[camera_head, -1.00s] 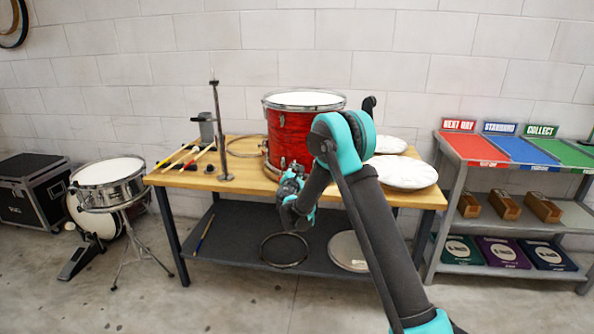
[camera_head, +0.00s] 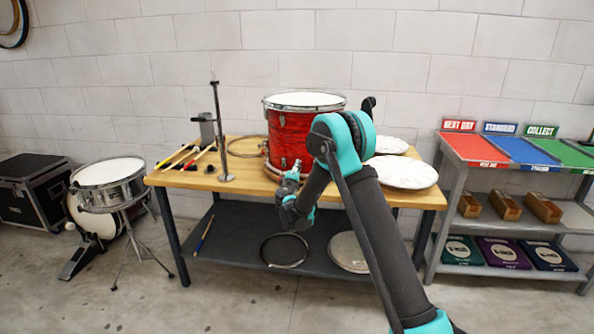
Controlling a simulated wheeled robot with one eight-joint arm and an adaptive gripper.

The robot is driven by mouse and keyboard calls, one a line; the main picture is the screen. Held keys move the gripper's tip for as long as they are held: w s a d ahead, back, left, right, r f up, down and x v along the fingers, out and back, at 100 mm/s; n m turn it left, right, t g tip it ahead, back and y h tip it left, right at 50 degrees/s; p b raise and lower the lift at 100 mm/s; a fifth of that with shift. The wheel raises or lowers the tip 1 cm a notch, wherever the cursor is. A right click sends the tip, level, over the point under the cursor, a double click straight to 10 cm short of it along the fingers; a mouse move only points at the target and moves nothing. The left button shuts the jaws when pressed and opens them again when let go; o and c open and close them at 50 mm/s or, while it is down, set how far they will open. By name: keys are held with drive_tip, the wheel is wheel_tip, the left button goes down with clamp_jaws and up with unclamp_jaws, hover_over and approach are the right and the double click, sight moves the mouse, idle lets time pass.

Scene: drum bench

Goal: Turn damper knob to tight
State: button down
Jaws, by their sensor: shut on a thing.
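The red drum (camera_head: 288,129) stands upright on the wooden workbench (camera_head: 225,183), with a white head and metal rims. My gripper (camera_head: 295,166) is at the lower front of its shell, small in view and partly hidden by my own wrist. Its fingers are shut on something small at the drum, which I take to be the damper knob. The knob itself is too small and covered to make out, so its setting cannot be read.
White drumheads (camera_head: 404,173) lie to the right. A snare drum (camera_head: 107,172) stands left of the bench, and a labelled shelf rack (camera_head: 447,205) stands right.

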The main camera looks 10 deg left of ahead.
drive_tip(key=m, duration=1.4)
idle(0.4)
drive_tip(key=c, duration=1.2)
unclamp_jaws()
drive_tip(key=shift+r, duration=0.1)
drive_tip(key=shift+s, duration=0.15)
drive_tip(key=s, duration=1.1)
drive_tip(key=shift+s+a, duration=0.25)
drive_tip(key=shift+s, duration=0.15)
